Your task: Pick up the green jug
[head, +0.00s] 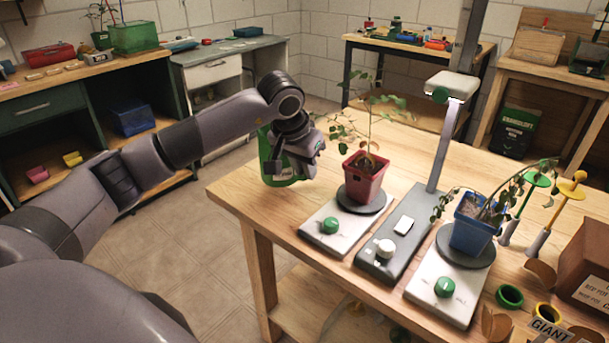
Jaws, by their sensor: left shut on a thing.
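The green jug (266,168) is at the left side of the wooden table, left of the red pot. My left gripper (291,165) is shut on the green jug, and the gripper and wrist hide much of the jug's right and upper parts. The jug looks about upright. I cannot tell whether its base touches the table or is a little above it. My right gripper is not in view.
A red pot (366,184) with a tall plant stands close right of the jug on a dial unit (318,238). A lamp post (446,145) and a blue pot (470,235) with a drooping plant are further right. The table's front left corner (232,197) is bare.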

